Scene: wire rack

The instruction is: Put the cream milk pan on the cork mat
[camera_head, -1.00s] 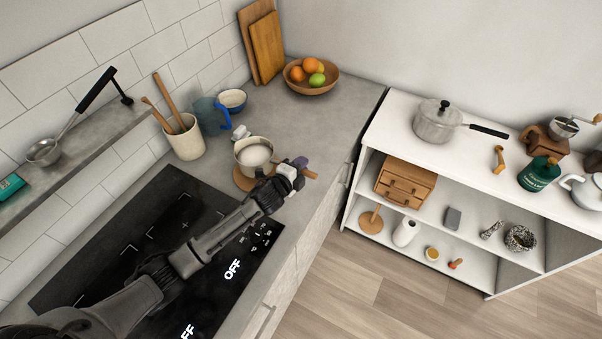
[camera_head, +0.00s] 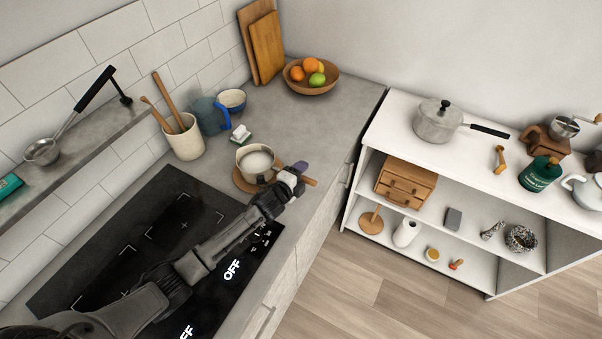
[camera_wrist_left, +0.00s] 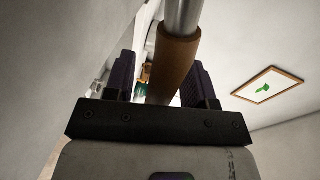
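The cream milk pan (camera_head: 255,161), with pale contents, sits upright on the round cork mat (camera_head: 241,182) on the counter beside the hob. Mat rim shows at its left and front. Its brown handle (camera_head: 310,182) points right, toward the counter edge. My left gripper (camera_head: 297,172) is at this handle. In the left wrist view the handle (camera_wrist_left: 172,68) runs between the two dark fingers of my left gripper (camera_wrist_left: 160,80), with a visible gap on the left side, so the fingers look open around it. My right gripper is not in view.
A fruit bowl (camera_head: 311,83) is at the back. The black hob (camera_head: 150,235) lies under my arm. Counter right of the sponge is clear.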

